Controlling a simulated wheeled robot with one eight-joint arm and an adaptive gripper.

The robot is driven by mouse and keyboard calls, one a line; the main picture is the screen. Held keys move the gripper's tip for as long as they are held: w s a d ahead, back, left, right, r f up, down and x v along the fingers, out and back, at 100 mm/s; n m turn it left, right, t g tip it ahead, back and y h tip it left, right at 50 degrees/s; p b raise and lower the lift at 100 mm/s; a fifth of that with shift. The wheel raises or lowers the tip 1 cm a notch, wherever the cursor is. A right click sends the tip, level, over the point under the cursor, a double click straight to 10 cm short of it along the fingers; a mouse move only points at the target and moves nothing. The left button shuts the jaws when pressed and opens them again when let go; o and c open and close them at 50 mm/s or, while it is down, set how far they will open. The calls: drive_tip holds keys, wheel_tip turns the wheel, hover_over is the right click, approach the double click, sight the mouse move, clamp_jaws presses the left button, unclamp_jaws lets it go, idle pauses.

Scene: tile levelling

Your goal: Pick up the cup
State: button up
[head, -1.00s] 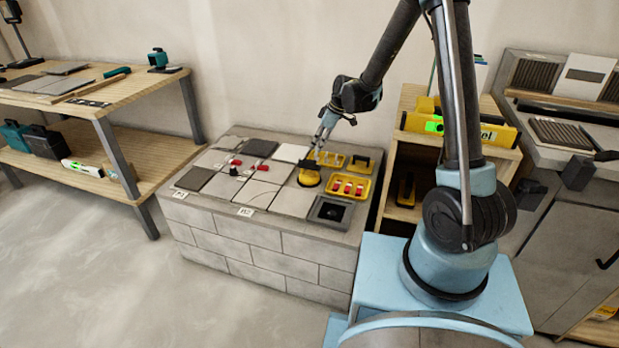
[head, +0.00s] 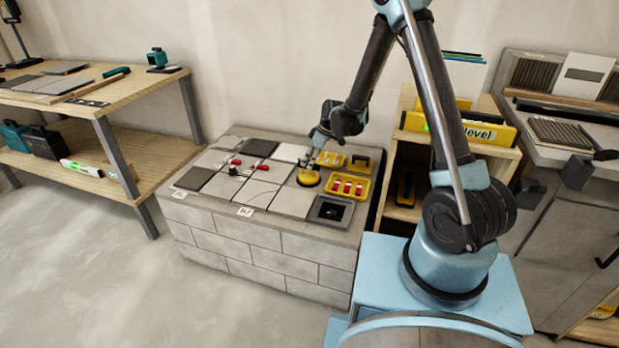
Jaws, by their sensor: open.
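The cup appears to be the yellow suction cup (head: 309,179) with a dark base, sitting on a grey tile on the block-built platform. My gripper (head: 308,164) is open and points down right at the top of the cup. From this distance I cannot tell whether the fingers touch the cup or stand around it, and the fingertips are small against it.
A yellow tray (head: 348,196) with red pieces and a dark square box (head: 331,210) stand right of the cup. Several red-tipped pieces (head: 235,163) lie on the tiles to the left. A wooden shelf with a yellow level (head: 492,134) stands right of the platform.

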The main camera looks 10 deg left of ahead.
drive_tip(key=shift+x, duration=1.05)
clamp_jaws()
drive_tip(key=shift+r, duration=0.1)
